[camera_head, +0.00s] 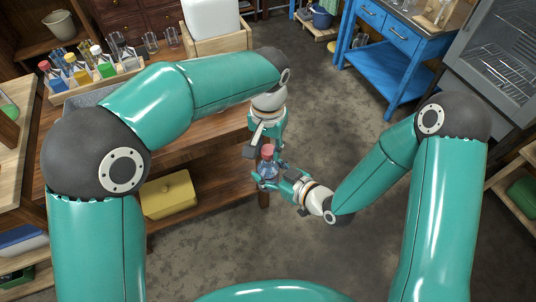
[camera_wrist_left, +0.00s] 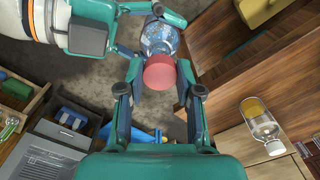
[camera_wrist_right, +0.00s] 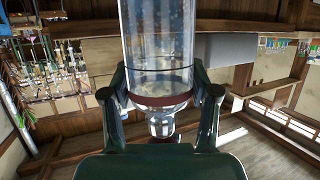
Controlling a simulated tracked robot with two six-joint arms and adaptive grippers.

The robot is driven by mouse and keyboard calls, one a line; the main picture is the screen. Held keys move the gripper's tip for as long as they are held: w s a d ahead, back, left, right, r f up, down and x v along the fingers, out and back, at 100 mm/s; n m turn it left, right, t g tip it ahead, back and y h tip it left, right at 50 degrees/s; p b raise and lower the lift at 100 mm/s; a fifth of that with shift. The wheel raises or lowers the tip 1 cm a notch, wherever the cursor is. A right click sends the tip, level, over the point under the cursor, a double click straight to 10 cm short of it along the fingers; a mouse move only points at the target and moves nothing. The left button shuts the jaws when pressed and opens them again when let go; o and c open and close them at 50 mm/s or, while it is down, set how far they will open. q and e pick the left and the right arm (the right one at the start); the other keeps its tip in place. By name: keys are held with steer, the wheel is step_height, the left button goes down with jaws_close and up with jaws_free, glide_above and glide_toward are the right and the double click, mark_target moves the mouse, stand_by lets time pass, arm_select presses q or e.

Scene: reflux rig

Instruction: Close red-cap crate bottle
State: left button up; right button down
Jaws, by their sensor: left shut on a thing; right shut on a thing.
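A clear bottle (camera_head: 267,169) with a red cap (camera_head: 267,150) is upright in front of the workbench's right end. My right gripper (camera_head: 271,180) is shut on the bottle's body from the right. My left gripper (camera_head: 261,148) reaches down from above to the red cap. In the left wrist view the red cap (camera_wrist_left: 160,72) sits between my left fingers, at the end of the bottle (camera_wrist_left: 158,38). The right wrist view shows clear glass (camera_wrist_right: 158,45) between my right fingers, with a dark red band low on it. How tight the cap sits cannot be told.
A wooden crate (camera_head: 92,90) with several capped bottles stands on the workbench at the upper left. A white container (camera_head: 212,17) in a wooden box is behind. A yellow box (camera_head: 168,195) lies on the lower shelf. A blue table (camera_head: 385,38) stands at the back right. Floor is open between.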

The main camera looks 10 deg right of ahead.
mark_target(268, 172)
arm_select(q)
steer(key=shift+f, duration=0.15)
steer(key=shift+f, duration=0.8)
steer(key=shift+f, duration=0.55)
stand_by(0.3)
